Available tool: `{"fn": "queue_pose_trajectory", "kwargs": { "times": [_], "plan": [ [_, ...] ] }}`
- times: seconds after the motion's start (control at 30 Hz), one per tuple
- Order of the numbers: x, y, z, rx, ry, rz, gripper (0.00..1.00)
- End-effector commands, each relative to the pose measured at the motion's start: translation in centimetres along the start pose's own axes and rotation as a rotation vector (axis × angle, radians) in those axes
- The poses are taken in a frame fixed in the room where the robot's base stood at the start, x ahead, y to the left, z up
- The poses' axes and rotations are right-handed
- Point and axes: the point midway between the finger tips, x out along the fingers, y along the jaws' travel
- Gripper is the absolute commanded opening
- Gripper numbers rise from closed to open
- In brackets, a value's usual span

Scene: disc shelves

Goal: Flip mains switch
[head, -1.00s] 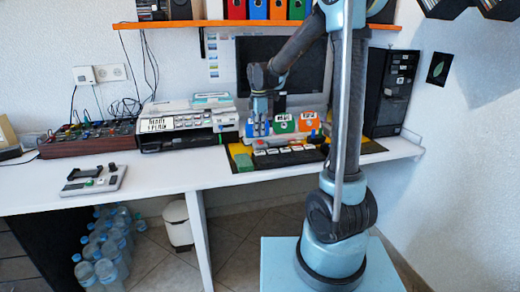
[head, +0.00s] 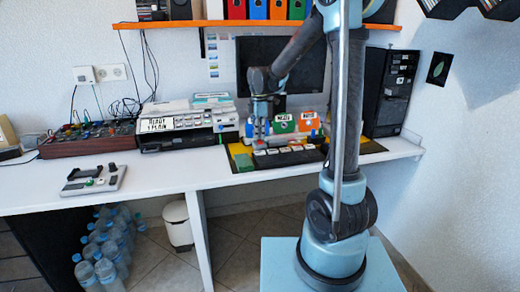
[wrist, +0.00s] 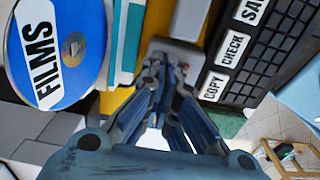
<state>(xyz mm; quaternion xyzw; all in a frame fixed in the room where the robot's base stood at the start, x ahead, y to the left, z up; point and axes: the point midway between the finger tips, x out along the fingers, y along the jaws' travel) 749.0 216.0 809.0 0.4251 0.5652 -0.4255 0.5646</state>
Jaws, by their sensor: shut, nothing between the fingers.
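No part that I can surely name as the mains switch shows; no such label is readable. My gripper (head: 262,134) is low over the back left of the keypad station on the desk. In the wrist view my gripper (wrist: 162,62) is shut and empty, its fingertips at a small grey block (wrist: 178,52). Whether they touch it I cannot tell, and the fingers hide part of it. Beside it are the dark keypad (wrist: 262,62) with white keys marked COPY and CHECK, and a blue FILMS disc (wrist: 85,45). A green block (head: 243,162) sits at the station's left end.
A white READY machine (head: 190,122) stands left of the station, with a brown knob panel (head: 88,144) and a small grey control box (head: 95,180) farther left. A monitor (head: 300,70) and black tower (head: 388,90) stand behind.

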Motion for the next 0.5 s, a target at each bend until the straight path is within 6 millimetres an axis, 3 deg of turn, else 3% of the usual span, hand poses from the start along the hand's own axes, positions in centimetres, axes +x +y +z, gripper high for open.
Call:
{"fn": "queue_pose_trajectory", "kwargs": {
  "times": [0.5],
  "plan": [
    [0.47, -0.01, 0.01, 0.000, 0.000, 0.000, 0.00]
  ]
}}
